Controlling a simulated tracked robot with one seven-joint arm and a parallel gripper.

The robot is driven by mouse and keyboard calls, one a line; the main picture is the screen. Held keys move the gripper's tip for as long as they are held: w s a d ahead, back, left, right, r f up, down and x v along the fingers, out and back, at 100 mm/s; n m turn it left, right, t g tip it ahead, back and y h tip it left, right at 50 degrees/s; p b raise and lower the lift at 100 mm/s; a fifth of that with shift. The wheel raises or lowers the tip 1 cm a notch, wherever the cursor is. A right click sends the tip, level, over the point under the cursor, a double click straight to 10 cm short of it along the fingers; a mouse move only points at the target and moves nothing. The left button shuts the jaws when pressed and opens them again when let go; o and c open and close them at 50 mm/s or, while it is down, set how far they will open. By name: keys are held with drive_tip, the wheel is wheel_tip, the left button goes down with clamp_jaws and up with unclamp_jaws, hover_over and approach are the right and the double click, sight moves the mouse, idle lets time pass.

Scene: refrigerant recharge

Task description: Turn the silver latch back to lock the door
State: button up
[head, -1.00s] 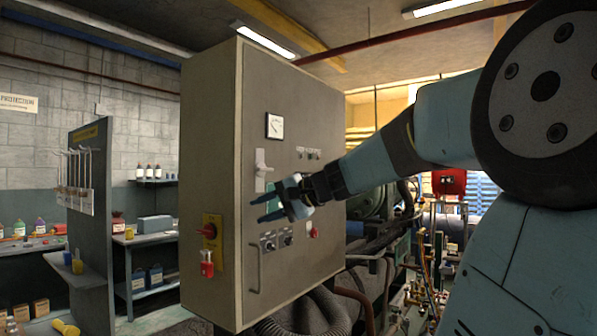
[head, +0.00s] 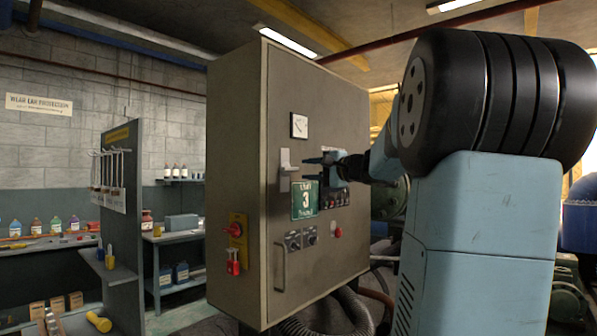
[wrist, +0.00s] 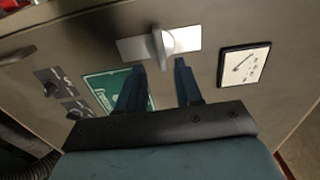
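The silver latch (head: 287,165) sits on a pale plate on the front of the grey cabinet door (head: 268,225), below the gauge. In the wrist view the latch handle (wrist: 161,45) stands out from its plate, just ahead of the fingertips. My gripper (head: 307,169) is to the right of the latch in the head view. In the wrist view my gripper (wrist: 159,66) has its two fingers spread with a clear gap, nothing between them, and the latch lies beyond that gap. The door looks closed against the cabinet.
A green sign (head: 305,201) is on the door below my gripper. Shelves and a tool board (head: 122,200) stand at left.

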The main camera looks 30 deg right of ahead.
sight(293, 170)
drive_tip(key=x, duration=0.5)
clamp_jaws()
drive_tip(key=m, duration=0.4)
drive_tip(key=shift+f+m, duration=0.15)
drive_tip(key=shift+m, duration=0.15)
idle(0.4)
drive_tip(key=m, duration=0.4)
drive_tip(key=shift+a+f, duration=0.1)
drive_tip(key=shift+m, duration=0.3)
